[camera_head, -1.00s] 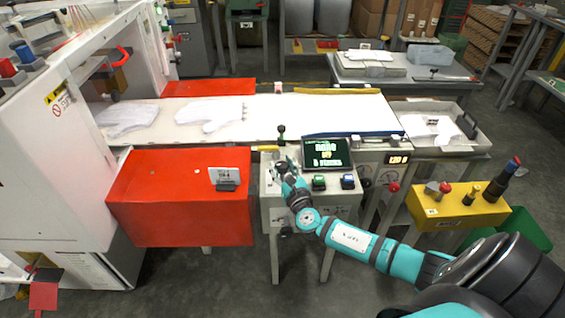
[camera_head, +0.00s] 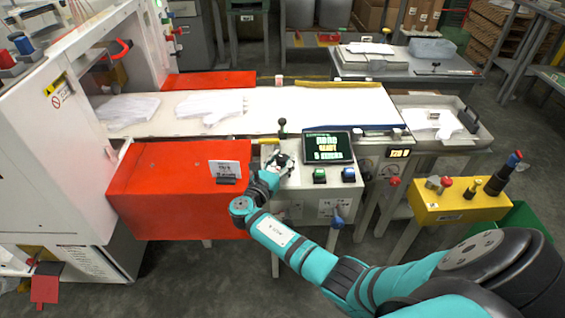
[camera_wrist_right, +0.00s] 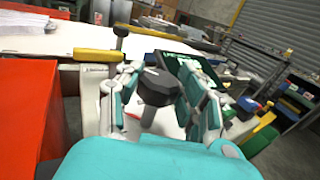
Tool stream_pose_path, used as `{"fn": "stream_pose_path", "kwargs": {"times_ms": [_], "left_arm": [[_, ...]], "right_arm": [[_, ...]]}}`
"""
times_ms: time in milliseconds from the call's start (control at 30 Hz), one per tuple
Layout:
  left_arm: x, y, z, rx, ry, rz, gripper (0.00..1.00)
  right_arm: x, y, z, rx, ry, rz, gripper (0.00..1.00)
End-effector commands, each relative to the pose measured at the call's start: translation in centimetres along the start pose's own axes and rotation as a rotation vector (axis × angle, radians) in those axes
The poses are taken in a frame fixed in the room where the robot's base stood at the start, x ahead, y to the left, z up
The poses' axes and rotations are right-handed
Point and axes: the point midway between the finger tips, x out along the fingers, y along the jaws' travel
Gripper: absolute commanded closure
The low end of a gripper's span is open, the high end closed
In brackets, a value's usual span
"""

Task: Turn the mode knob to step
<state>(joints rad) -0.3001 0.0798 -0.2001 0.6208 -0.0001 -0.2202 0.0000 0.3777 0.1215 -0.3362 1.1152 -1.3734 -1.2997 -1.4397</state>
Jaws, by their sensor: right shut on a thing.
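The mode knob (camera_wrist_right: 157,87) is dark and faceted and stands on the pale control box (camera_head: 343,191). In the right wrist view it sits between the two fingers. My right gripper (camera_head: 279,160) is shut on it at the box's upper left; it also shows in the right wrist view (camera_wrist_right: 150,92). The fingers largely hide the knob in the head view. The knob's labels and pointer cannot be made out. A dark display (camera_head: 327,147) with green and yellow text stands just right of the gripper. My left gripper is not in view.
A green button (camera_head: 319,176) and a blue button (camera_head: 348,175) sit right of the gripper. A black-topped lever (camera_head: 282,127) stands behind it. A red box (camera_head: 165,190) is close on the left. A white belt (camera_head: 290,110) with white gloves runs behind.

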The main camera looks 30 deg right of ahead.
Motion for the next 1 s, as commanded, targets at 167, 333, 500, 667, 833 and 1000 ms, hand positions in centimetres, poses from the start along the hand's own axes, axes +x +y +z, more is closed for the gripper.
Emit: {"fn": "stream_pose_path", "kwargs": {"times_ms": [167, 333, 500, 667, 833, 1000], "left_arm": [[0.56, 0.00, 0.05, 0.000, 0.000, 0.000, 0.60], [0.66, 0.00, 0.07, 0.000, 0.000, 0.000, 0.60], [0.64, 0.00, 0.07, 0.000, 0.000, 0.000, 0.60], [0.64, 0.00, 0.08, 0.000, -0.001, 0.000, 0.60], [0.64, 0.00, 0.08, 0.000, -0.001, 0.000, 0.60], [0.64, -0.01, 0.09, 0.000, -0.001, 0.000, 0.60]], "right_arm": [[0.01, 0.10, -0.01, 0.002, -0.001, -0.051, 0.95], [0.05, 0.04, 0.06, 0.001, -0.002, -0.072, 0.95], [0.06, 0.03, 0.11, 0.002, -0.002, -0.075, 0.95], [0.07, 0.04, 0.13, 0.002, -0.002, -0.074, 0.95], [0.07, 0.04, 0.12, 0.002, -0.002, -0.074, 0.47], [0.06, 0.03, 0.08, 0.001, -0.002, -0.074, 0.37]]}}
